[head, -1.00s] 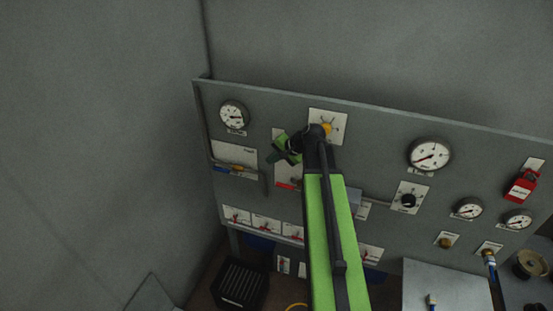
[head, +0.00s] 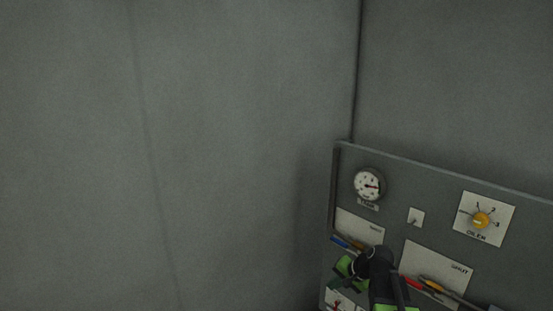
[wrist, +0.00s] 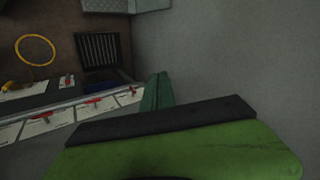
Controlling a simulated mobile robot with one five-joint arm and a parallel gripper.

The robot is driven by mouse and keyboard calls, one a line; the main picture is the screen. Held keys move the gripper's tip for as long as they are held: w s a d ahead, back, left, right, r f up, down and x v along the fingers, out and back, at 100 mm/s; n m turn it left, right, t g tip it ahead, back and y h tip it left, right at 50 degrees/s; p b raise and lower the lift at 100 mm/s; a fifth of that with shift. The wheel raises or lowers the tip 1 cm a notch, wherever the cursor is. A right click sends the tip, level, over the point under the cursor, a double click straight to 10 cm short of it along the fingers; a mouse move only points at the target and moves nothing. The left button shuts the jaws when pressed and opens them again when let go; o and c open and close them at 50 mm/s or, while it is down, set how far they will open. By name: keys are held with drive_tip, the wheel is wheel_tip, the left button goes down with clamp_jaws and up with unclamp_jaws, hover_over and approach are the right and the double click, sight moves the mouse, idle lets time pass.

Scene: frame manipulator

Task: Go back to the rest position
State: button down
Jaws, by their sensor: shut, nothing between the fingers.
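My gripper (head: 340,275) is low and right of centre in the head view, in front of the lower left part of the grey panel (head: 395,170). Its green fingers are shut and hold nothing. My black wrist joint and green arm link hide part of the panel behind them. In the wrist view, the green and black gripper (wrist: 156,92) fills the lower middle, beside a row of white labels with small red handles (wrist: 92,101). I cannot tell the exact gap between gripper and panel.
The panel carries a round gauge (head: 368,185), a yellow knob on a white plate (head: 481,219) and lever handles with red and yellow grips (head: 428,286). A bare grey wall fills the left. The wrist view shows a dark slatted crate (wrist: 99,49) and a yellow ring (wrist: 36,38) on the floor.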

drive_tip(key=s+a+f+n+g+h+b, duration=0.1)
drive_tip(key=s+a+f+n+g+b, duration=0.1)
drive_tip(key=s+a+f+b, duration=0.4)
drive_tip(key=s+a+f+n+g+h+b, duration=0.1)
drive_tip(key=s+a+f+n+b, duration=0.15)
drive_tip(key=f, duration=0.65)
drive_tip(key=s+d+n+g+h+p, duration=0.1)
drive_tip(key=s+d+n+g+h, duration=0.1)
drive_tip(key=s+d, duration=0.3)
drive_tip(key=shift+s+r+h+p, duration=0.25)
drive_tip(key=shift+s+h+p, duration=0.1)
drive_tip(key=shift+s, duration=0.2)
drive_tip(key=shift+d, duration=0.2)
